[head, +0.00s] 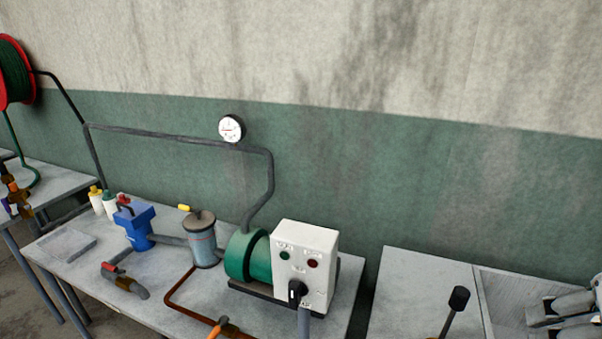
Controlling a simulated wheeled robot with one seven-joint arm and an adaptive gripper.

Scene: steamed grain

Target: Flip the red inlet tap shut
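A small red tap handle (112,267) sits on a short grey pipe piece with a brass-coloured part, at the front left of the table. Another small red part (124,198) shows on top of the blue housing (138,226) behind it. I cannot tell for certain which of the two is the inlet tap, or whether either is open or shut. Grey parts that look like my gripper (565,304) are cut off at the lower right edge. They are far to the right of both red parts, and their finger state is unclear.
A grey canister (203,243), a green motor (247,258) and a white switch box (305,262) stand right of the blue housing. An orange handle (217,327) is at the front edge. A black-knobbed lever (457,301) stands before the right table (420,290).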

